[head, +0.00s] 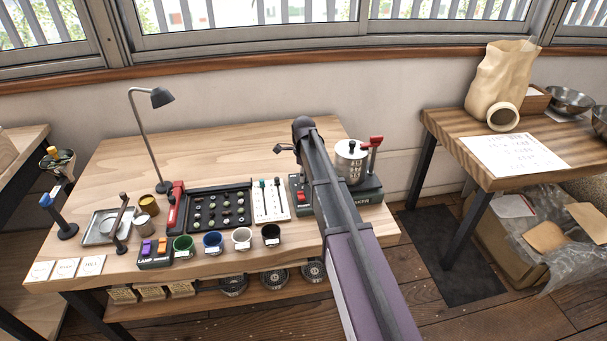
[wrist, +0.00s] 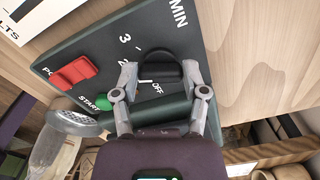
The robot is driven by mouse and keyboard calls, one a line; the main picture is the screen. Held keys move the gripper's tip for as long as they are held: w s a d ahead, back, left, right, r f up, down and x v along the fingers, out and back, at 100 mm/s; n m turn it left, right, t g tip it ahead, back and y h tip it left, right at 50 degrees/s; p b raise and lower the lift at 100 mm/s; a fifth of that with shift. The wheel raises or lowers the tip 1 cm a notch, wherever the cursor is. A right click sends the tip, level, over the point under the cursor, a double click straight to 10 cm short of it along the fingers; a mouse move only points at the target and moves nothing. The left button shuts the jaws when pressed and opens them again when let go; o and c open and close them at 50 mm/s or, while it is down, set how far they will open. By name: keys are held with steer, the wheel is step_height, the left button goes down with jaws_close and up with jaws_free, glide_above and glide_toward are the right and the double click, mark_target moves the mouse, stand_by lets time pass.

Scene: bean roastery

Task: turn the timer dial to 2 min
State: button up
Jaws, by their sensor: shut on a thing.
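The timer dial (wrist: 160,66) is a black knob on a dark panel (wrist: 214,30) in the wrist view. My gripper (wrist: 159,72) has one finger on each side of the knob and is shut on it. The printed marks "3", "2", "OFF" and "MIN" show around the dial. A short pale line lies at the knob's lower edge, close to "OFF"; I cannot tell the exact setting. The left finger hides part of the scale. In the head view my arm hides the dial; the dark shaker base (head: 367,193) shows beside it.
A red switch (wrist: 74,73) and a green START button (wrist: 88,102) sit left of the dial in the wrist view. A metal canister (head: 350,162) stands on the shaker base. A bean tray (head: 247,222) and several cups are left of my arm. The table's back is clear.

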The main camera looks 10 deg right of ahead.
steer(key=o, duration=1.2)
steer(key=shift+c, duration=0.2)
steer(key=shift+n, duration=0.3)
